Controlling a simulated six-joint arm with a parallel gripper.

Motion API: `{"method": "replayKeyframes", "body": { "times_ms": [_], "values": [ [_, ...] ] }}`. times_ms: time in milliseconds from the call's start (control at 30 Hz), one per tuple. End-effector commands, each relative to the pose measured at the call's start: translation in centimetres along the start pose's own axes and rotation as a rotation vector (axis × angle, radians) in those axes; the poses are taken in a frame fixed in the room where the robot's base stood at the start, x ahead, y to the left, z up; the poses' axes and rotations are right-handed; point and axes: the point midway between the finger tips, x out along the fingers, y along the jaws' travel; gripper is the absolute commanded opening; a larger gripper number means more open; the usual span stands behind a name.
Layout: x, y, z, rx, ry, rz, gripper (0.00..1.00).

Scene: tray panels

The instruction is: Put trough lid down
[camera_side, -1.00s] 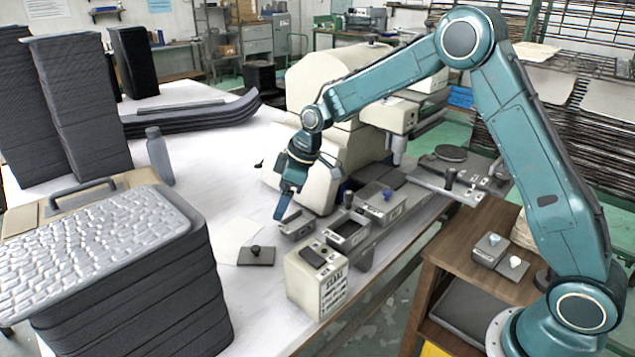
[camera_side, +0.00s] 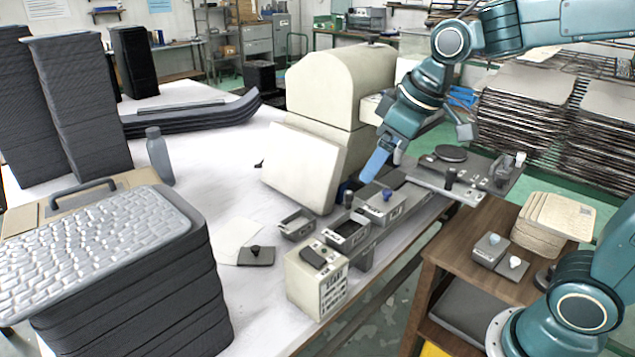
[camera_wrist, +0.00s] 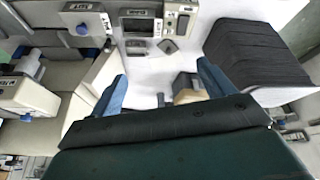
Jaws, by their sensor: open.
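A flat dark grey lid with a black knob (camera_side: 256,256) lies on the white table beside a pale sheet, in front of a small open grey box (camera_side: 297,224). An open dark trough (camera_side: 346,231) sits to the right of that box. Beyond it, a grey box top with a blue knob (camera_side: 386,195) is in place; the blue knob also shows in the wrist view (camera_wrist: 82,29). My gripper (camera_side: 368,178) hangs near the blue-knobbed box, above and left of it in the side view. In the wrist view its blue fingers (camera_wrist: 160,90) are wide apart with nothing between them.
A cream machine (camera_side: 340,90) stands close behind the boxes. A cream control box (camera_side: 316,284) stands at the near table edge. A stack of dark panels (camera_side: 130,290) fills the left front. A wooden cart (camera_side: 450,262) stands at the right.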

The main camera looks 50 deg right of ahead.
Motion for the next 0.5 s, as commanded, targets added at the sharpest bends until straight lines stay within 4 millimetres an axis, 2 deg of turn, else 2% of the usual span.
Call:
{"method": "replayKeyframes", "body": {
  "times_ms": [33,200,500],
  "values": [
    [-0.9,-0.2,1.1,0.019,0.009,0.010,0.81],
    [-3.1,-0.9,4.8,0.092,0.022,0.036,0.81],
    [-5.2,-2.1,11.2,0.217,0.049,0.073,0.81]
  ]
}}
